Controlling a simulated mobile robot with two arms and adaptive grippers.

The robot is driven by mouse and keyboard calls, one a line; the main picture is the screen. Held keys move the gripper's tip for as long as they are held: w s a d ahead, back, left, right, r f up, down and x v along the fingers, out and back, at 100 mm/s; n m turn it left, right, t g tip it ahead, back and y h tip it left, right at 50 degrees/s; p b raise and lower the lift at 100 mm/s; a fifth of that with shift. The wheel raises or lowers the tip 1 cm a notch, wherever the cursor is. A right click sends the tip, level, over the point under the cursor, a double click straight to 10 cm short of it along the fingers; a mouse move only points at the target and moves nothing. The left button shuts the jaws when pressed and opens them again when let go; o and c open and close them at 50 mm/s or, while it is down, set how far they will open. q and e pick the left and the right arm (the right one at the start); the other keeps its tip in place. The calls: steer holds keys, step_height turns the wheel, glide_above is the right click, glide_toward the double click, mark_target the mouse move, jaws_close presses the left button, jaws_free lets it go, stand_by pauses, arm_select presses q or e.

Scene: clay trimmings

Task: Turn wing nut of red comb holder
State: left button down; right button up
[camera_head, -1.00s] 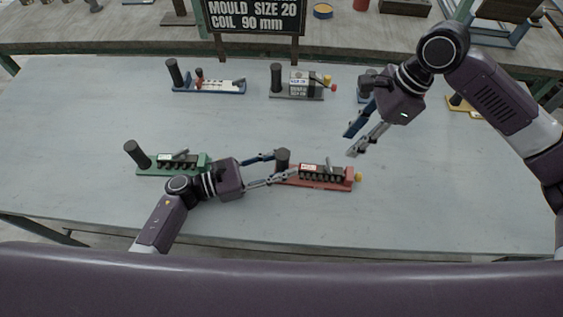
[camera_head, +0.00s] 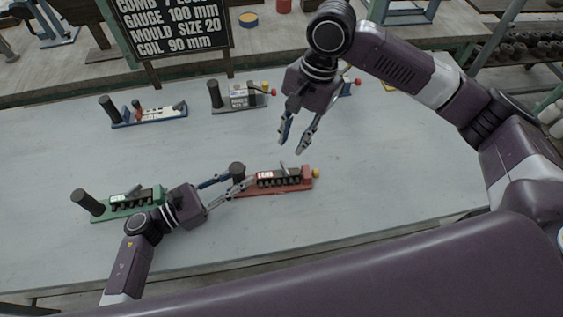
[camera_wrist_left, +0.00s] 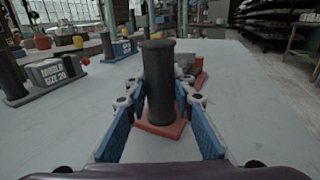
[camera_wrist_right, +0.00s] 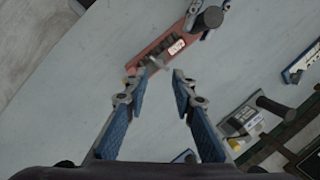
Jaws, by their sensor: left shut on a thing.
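The red comb holder (camera_head: 272,190) lies on the table, with a black comb block, a white label, a yellow knob (camera_head: 316,173) and an upright black post (camera_head: 237,169). A small grey wing nut (camera_head: 284,166) stands on top of the comb block. It looks to be the pale piece (camera_wrist_right: 155,61) just beyond the fingertips in the right wrist view. My left gripper (camera_wrist_left: 160,88) is shut on the post, one finger on each side. My right gripper (camera_head: 293,147) is open and empty, pointing down above the holder; the right wrist view shows its fingers apart (camera_wrist_right: 160,75).
A green comb holder (camera_head: 125,205) lies left of the red one. A blue holder (camera_head: 150,118) and a grey one (camera_head: 236,98) are behind, another partly hidden by my right arm. A dark sign (camera_head: 175,30) stands at the back. The table's right and front are clear.

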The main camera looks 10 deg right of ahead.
mark_target(285, 166)
steer(key=f+n+h, duration=0.1)
steer(key=f+n, duration=0.2)
steer(key=a+f+n, duration=0.1)
steer(key=f+n, duration=0.2)
steer(key=n, duration=0.1)
steer(key=a+f+n+h, duration=0.1)
steer(key=f+n, duration=0.3)
steer(key=shift+t+h, duration=0.3)
stand_by(0.3)
jaws_close()
